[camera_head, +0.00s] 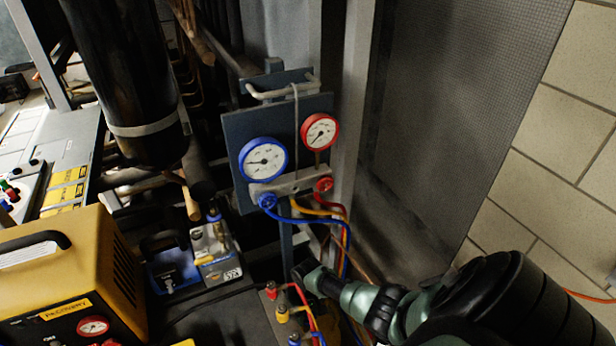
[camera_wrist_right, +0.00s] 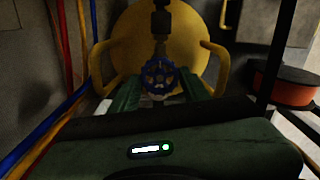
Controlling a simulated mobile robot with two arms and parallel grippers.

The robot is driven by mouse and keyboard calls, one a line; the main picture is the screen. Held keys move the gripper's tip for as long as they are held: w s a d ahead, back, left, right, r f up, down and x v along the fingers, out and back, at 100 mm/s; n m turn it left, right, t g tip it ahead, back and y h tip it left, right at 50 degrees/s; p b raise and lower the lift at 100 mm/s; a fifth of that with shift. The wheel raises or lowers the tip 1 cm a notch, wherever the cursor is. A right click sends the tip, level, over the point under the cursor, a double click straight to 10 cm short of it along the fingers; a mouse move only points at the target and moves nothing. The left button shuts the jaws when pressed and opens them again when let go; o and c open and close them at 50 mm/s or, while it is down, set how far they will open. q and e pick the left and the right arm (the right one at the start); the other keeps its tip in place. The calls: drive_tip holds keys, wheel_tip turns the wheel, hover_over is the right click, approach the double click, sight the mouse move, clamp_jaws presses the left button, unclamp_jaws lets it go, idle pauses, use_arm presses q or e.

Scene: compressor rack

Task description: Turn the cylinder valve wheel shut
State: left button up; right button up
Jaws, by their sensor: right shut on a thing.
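In the right wrist view a blue valve wheel (camera_wrist_right: 158,73) sits on a dark valve stem in front of a round yellow cylinder (camera_wrist_right: 196,38) with a yellow guard handle on each side. My right gripper (camera_wrist_right: 160,88) has its two green fingers on either side of the wheel and is shut on it. In the head view my right gripper (camera_head: 308,277) reaches in from the lower right, below the gauge panel; the wheel and yellow cylinder cannot be made out there. My left gripper is in neither view.
A panel (camera_head: 240,133) carries a blue gauge (camera_head: 263,158) and a red gauge (camera_head: 320,132). Blue, yellow and red hoses (camera_head: 345,240) hang close to my right gripper. A yellow recovery machine (camera_head: 60,275) stands at left. An orange-red reel (camera_wrist_right: 285,87) is right of the cylinder.

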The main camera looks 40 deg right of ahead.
sight(308, 317)
idle(0.4)
drive_tip(key=o, duration=1.4)
drive_tip(key=shift+c, duration=0.2)
drive_tip(key=shift+r, duration=0.1)
wheel_tip(308, 317, up, 6)
drive_tip(key=shift+r+p, duration=0.25)
drive_tip(key=shift+p, duration=0.7)
drive_tip(key=shift+r, duration=0.6)
